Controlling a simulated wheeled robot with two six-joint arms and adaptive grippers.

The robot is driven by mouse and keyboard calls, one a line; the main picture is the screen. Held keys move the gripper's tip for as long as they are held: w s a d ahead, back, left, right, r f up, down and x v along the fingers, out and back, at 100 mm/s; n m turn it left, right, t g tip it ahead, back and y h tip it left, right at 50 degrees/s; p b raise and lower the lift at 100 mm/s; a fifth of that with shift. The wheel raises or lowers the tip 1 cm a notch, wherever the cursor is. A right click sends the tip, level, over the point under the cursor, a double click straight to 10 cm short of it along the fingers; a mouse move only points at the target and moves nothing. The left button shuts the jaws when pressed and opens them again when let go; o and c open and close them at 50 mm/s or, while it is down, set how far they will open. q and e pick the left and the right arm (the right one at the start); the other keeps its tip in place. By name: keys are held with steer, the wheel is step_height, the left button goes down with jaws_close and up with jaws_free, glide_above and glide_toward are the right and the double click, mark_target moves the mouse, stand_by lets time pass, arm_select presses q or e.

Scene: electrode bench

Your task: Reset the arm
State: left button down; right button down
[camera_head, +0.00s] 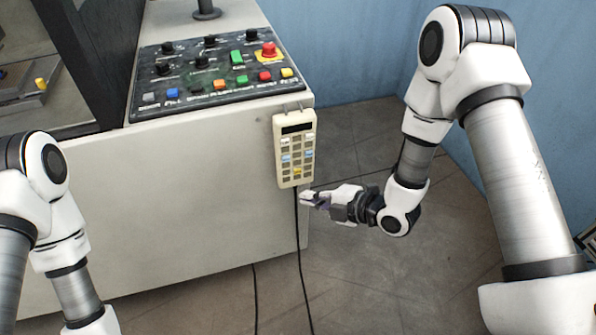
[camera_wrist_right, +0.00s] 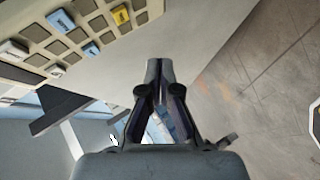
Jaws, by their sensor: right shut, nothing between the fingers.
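My right arm comes in from the right in the head view and bends back toward the machine. My right gripper (camera_head: 309,198) is shut and empty, just below and to the right of the beige handheld keypad (camera_head: 295,150). In the right wrist view the fingers (camera_wrist_right: 159,72) meet at their tips with nothing between them. The keypad's buttons (camera_wrist_right: 75,36) fill the upper left of that view, apart from the fingertips. My left arm shows at the left edge of the head view. Its gripper is out of the frame.
The keypad hangs on the corner of a white machine cabinet (camera_head: 190,200). A control panel (camera_head: 215,75) with coloured buttons and a red knob (camera_head: 269,50) is on top. Black cables (camera_head: 301,260) run down to the floor. The tiled floor (camera_head: 400,275) is open below my right arm.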

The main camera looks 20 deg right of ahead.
steer(key=shift+s, duration=0.1)
stand_by(0.6)
steer(key=s+d+f+m+g+h+p, duration=0.2)
steer(key=s+d+f+m+g+h, duration=0.1)
steer(key=s+m, duration=0.4)
steer(key=s+d+f+m+g+h+p, duration=0.2)
steer(key=s+d+f+m+g+p, duration=0.1)
steer(key=s+m, duration=0.5)
steer(key=s+d+f+m+g+h+p, duration=0.2)
steer(key=s+d+f+m+g+h, duration=0.1)
steer(key=s+m, duration=0.5)
steer(key=shift+s+d+f+g+h, duration=0.15)
steer(key=shift+s+f+g+h, duration=0.15)
steer(key=shift+s, duration=0.65)
